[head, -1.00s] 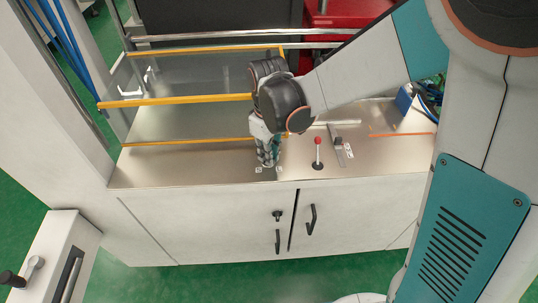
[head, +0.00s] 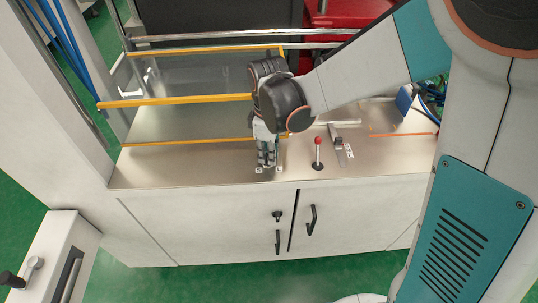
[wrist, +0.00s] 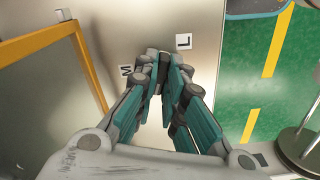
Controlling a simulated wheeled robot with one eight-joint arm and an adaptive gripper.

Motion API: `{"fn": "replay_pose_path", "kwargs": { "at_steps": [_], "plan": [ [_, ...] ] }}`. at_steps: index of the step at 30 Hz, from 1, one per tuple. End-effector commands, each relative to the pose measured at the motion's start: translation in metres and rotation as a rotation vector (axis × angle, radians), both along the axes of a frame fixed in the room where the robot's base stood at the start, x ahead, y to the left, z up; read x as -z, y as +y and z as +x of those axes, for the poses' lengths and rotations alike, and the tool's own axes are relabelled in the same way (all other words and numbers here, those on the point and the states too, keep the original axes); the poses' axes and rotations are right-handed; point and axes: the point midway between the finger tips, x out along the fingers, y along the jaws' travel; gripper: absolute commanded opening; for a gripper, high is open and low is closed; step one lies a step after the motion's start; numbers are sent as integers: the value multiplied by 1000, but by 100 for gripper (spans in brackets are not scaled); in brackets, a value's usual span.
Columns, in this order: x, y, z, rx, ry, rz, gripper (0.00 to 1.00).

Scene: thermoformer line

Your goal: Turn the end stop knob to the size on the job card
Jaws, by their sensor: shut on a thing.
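My gripper (head: 267,164) points down at the front of the steel worktop, and its fingers are closed together at the surface. In the wrist view the fingertips (wrist: 160,62) are close together around the end stop knob, which they almost wholly hide. A white label with M (wrist: 125,71) lies left of the fingertips, and a label with L (wrist: 183,41) lies to their upper right. Both labels are tiny in the head view. The knob's pointer cannot be made out. I cannot identify a readable job card in either view.
A red-topped lever (head: 318,153) stands on the worktop just right of my gripper. A metal slide with a small white label (head: 347,154) lies beyond it. A yellow-framed clear guard (head: 180,101) stands to the left. Cabinet doors with black handles (head: 312,219) are below.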

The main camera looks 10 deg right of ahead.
Motion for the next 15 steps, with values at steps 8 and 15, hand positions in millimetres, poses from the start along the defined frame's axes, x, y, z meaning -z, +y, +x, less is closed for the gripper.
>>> {"fn": "replay_pose_path", "kwargs": {
  "at_steps": [8,15],
  "plan": [
    [0,0,0,-214,0,0,0],
    [0,0,0,-410,0,0,0]
  ]
}}
